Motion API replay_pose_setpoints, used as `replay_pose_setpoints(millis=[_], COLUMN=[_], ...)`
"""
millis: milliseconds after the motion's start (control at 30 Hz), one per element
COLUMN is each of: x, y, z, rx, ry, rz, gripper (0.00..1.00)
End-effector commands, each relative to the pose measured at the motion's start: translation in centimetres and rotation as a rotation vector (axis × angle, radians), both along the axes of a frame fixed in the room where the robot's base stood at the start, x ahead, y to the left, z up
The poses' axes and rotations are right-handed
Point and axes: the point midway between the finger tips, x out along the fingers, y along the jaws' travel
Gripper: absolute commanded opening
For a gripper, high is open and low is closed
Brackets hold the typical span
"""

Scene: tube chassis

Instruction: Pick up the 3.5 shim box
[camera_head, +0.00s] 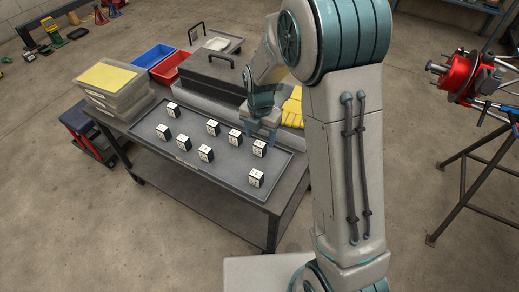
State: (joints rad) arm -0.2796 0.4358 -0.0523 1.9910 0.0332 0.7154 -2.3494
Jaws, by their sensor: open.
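Several small boxes with white labelled faces and dark sides stand on a grey tray (222,168) on the cart. They include a far left box (173,110), a left box (163,132), a middle box (206,154), a back box (213,127), a box right of it (234,138), a right box (259,148) and a front right box (256,179). The label numbers are too small to read, so I cannot tell which is the 3.5 shim box. My gripper (262,132) is open and points down over the tray's right part, just behind the right box.
A dark toolbox (214,73) stands behind the tray, with yellow gloves (292,108) to its right. Clear bins (112,84) sit at the cart's left. Blue (153,56) and red (170,67) bins stand behind. The tray's front left is bare.

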Motion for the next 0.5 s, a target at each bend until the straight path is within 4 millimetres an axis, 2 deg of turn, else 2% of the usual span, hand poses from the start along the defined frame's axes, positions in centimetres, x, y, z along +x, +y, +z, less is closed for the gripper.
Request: replay_pose_setpoints(millis=[167, 400, 500], x=[-0.1, -0.2, -0.1], y=[0.1, 0.2, 0.2], z=[-1.2, -4.8, -5.4], rx=[-0.001, -0.001, 0.000], ry=[0.003, 0.003, 0.000], rz=[0.001, 0.001, 0.000], gripper=[0.60, 0.60, 0.60])
